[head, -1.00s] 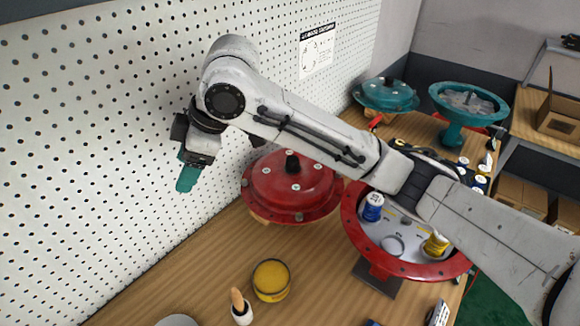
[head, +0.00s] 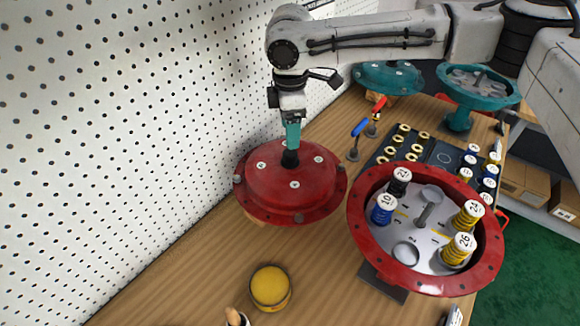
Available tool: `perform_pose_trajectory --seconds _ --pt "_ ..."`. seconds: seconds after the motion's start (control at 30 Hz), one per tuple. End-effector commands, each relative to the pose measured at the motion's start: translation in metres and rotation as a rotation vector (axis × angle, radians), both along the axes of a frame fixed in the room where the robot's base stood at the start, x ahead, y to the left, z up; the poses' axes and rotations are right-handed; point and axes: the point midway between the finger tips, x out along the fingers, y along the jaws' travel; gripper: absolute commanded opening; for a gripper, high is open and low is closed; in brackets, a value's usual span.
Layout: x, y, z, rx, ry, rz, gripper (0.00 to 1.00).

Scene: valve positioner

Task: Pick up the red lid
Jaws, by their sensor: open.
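The red lid (head: 268,187) is a round, flanged dome with several pale bolts and a black knob (head: 290,158) on top. It rests on a support at the back left of the wooden bench, near the pegboard. My gripper (head: 292,146) points down with its teal fingers right at the knob, from above. The fingers are open; from this angle I cannot tell how far they reach around the knob or whether they touch it.
A red open housing (head: 358,222) holding several numbered spools stands to the right. A yellow tin (head: 270,287) is in front. Behind are a teal lid (head: 388,76), a teal housing (head: 462,118) and two valves with blue (head: 359,128) and red (head: 380,103) handles. The pegboard (head: 110,130) rises close on the left.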

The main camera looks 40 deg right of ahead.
Motion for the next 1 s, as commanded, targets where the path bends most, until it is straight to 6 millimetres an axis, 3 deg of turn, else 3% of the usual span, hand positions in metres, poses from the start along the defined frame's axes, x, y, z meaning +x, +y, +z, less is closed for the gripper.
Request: perform_pose_trajectory --seconds 0.23,0.53,0.83,1.0 --pt "0.000 0.001 -0.017 0.000 0.000 0.001 0.68" --pt "-0.001 0.001 -0.056 0.000 0.000 0.001 0.68" --pt "-0.001 0.001 -0.062 0.001 -0.003 0.000 0.68" --pt "-0.001 0.001 -0.062 0.001 -0.002 0.000 0.54"
